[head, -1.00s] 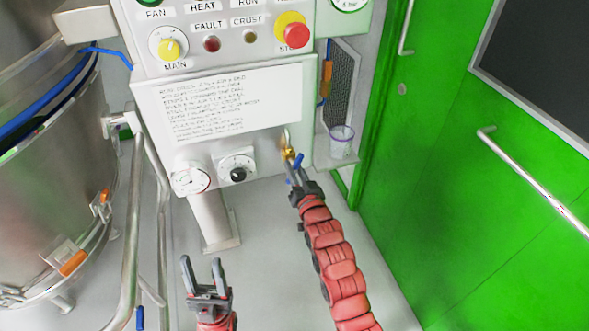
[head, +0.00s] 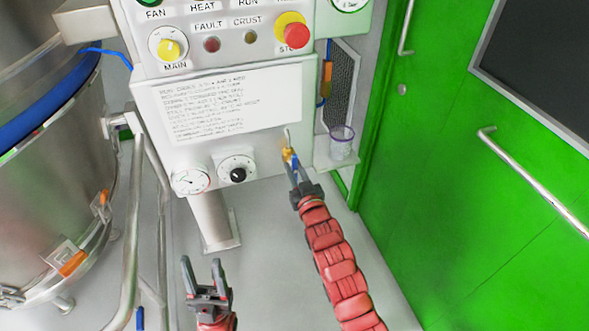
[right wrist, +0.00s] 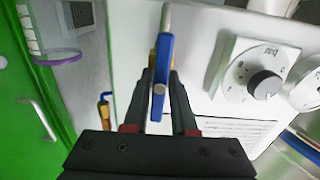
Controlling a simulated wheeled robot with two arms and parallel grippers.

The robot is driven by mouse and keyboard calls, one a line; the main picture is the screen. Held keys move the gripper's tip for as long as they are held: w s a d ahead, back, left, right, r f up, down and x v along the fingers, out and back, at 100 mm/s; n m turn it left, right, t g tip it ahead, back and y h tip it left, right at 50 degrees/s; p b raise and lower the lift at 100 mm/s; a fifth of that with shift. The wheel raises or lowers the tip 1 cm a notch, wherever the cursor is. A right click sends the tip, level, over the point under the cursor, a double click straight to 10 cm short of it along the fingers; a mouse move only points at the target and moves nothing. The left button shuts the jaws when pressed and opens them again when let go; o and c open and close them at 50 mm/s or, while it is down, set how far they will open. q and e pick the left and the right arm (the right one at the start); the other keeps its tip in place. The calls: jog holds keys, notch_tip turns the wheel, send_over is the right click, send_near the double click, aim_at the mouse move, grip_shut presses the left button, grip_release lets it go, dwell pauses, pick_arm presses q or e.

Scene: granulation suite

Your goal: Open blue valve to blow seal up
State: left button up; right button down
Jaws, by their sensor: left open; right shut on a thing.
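The blue valve has a brass body (head: 288,154) on the lower right of the white control panel. Its blue handle (right wrist: 163,75) shows in the right wrist view, lying lengthwise between my fingers and in line with the pale pipe stub. My right gripper (head: 298,176) is shut on this handle; its fingers (right wrist: 160,88) flank it in the wrist view and hide part of the brass body. The blue seal (head: 60,108) is a thick, wide band around the steel vessel at the left. My left gripper (head: 206,272) is open and empty, low in the head view, away from the panel.
A clear cup (head: 341,142) stands right of the valve. A steel rail (head: 136,225) runs beside the vessel. Green doors (head: 440,200) are at right.

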jog(key=shift+f, duration=0.1)
jog(key=c, duration=0.7)
grip_release()
jog(key=shift+s, duration=0.1)
jog(key=v, duration=1.7)
jog(key=shift+s+p, duration=0.1)
jog(key=shift+p, duration=0.3)
